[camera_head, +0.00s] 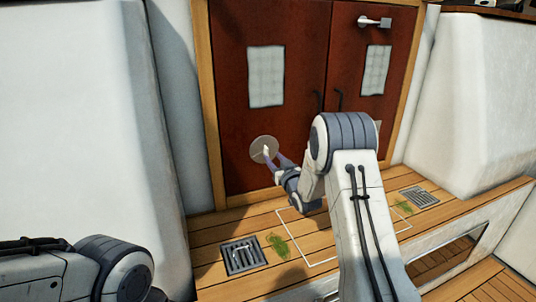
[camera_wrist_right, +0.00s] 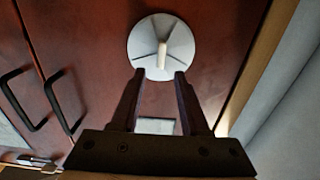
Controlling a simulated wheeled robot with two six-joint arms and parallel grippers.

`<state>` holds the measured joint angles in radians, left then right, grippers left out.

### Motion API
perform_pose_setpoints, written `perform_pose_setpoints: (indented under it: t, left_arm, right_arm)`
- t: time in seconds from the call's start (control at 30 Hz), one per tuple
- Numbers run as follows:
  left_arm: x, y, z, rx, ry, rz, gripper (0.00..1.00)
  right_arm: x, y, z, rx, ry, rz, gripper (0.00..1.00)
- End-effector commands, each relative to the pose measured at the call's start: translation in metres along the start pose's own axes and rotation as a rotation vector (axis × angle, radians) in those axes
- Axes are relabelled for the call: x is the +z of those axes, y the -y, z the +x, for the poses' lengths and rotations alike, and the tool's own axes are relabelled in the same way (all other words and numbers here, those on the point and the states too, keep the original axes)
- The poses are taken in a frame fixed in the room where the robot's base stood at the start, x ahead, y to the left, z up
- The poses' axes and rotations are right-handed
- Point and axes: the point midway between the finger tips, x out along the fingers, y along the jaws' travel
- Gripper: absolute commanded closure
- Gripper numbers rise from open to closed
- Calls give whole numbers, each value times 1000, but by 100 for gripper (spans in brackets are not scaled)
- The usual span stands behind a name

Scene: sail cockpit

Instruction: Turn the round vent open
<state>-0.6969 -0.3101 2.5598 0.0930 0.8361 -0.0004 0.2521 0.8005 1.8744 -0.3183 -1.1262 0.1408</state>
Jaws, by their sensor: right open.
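The round vent (camera_head: 264,148) is a pale disc on the lower part of the left dark red door. In the right wrist view the vent (camera_wrist_right: 143,36) shows thin radial lines and a pale upright tab (camera_wrist_right: 162,52) at its middle. My right gripper (camera_head: 270,156) is at the vent in the head view. In the right wrist view the right gripper (camera_wrist_right: 159,74) is open, its two fingertips apart, one to each side of the tab's lower end. Nothing is between the fingers, and I cannot tell whether they touch the disc. My left arm shows at the lower left, its gripper out of view.
The double doors (camera_head: 232,100) have pale window panels, dark handles (camera_head: 339,101) and a metal latch (camera_head: 374,22) at the upper right. Deck grates (camera_head: 242,256) and green patches lie on the wooden step. White walls stand at both sides.

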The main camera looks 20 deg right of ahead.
Motion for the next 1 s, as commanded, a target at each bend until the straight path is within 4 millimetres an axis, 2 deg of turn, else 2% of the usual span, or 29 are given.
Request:
perform_pose_setpoints:
  t: [0.1, 0.3, 0.5, 0.73, 0.77, 0.8, 0.87, 0.9, 1.0]
  left_arm:
    - [0, 0, 2, 0, 0, 0, 56]
    - [0, 0, 3, 0, 0, 0, 56]
    - [0, 0, 3, 0, 0, 0, 56]
    - [0, 0, 3, 0, 0, 0, 56]
    - [0, 0, 3, 0, 0, 0, 56]
    - [0, 0, 3, 0, 0, 0, 56]
    - [0, 0, 3, 0, 0, 0, 56]
    - [0, 0, 3, 0, 0, 0, 56]
    - [0, 0, 3, 0, 0, 0, 56]
  right_arm:
    - [0, 1, 23, -2, -2, -1, 55]
    - [1, 1, 49, 0, 0, 0, 55]
    - [0, 1, 59, 0, 2, 0, 55]
    - [0, 1, 59, 0, 2, 1, 55]
    - [0, 1, 59, 0, 2, 1, 59]
    - [0, 1, 59, 0, 2, 1, 74]
    - [0, 1, 59, 0, 2, 1, 97]
    - [0, 1, 59, 0, 2, 1, 100]
    - [0, 1, 59, 0, 2, 1, 100]
